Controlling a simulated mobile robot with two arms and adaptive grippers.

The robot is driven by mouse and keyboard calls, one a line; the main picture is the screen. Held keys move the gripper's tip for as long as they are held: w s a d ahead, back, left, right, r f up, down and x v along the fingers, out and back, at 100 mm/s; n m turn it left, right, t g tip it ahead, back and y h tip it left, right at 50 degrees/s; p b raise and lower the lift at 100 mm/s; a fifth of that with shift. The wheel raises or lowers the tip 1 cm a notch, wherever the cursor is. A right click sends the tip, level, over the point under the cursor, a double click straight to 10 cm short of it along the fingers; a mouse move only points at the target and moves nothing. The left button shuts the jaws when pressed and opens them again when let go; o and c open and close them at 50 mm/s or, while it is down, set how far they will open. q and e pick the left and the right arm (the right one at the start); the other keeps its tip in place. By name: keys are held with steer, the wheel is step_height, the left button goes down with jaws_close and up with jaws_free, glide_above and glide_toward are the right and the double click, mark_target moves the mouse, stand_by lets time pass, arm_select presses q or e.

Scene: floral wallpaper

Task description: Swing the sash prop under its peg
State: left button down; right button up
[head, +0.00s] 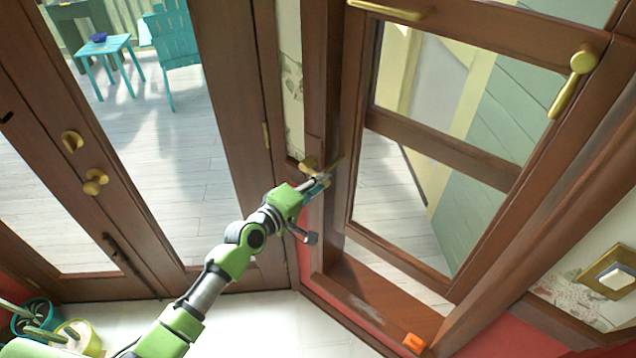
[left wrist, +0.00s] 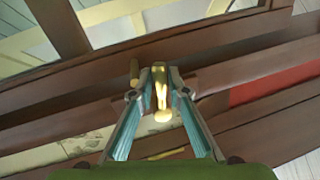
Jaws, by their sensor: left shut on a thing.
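The brass sash prop (left wrist: 159,88) lies between the two fingers in the left wrist view, with a rounded end toward the camera. My left gripper (left wrist: 160,84) is shut on it. A short brass piece (left wrist: 134,72), apparently the peg, stands just left of the fingers. In the head view, my left gripper (head: 326,177) is at the wooden post on the left of the window. Brass (head: 309,163) shows just above the fingers, but I cannot tell which part it is. The fingers partly hide the prop. My right gripper is not in view.
The wooden window sash (head: 440,150) stands right of the gripper, with a brass handle (head: 572,85). An orange object (head: 414,343) sits on the sill. A glazed door with a brass knob (head: 95,182) is at left. Pots (head: 80,338) stand at lower left.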

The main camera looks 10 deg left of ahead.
arm_select(q)
steer(key=shift+w+r+n+h, duration=0.1)
steer(key=shift+r+n+h, duration=0.2)
steer(key=shift+r+n, duration=0.6)
steer(key=shift+p, duration=0.3)
steer(key=shift+r, duration=0.1)
steer(key=c, duration=1.9)
jaws_free()
steer(key=shift+a, duration=0.1)
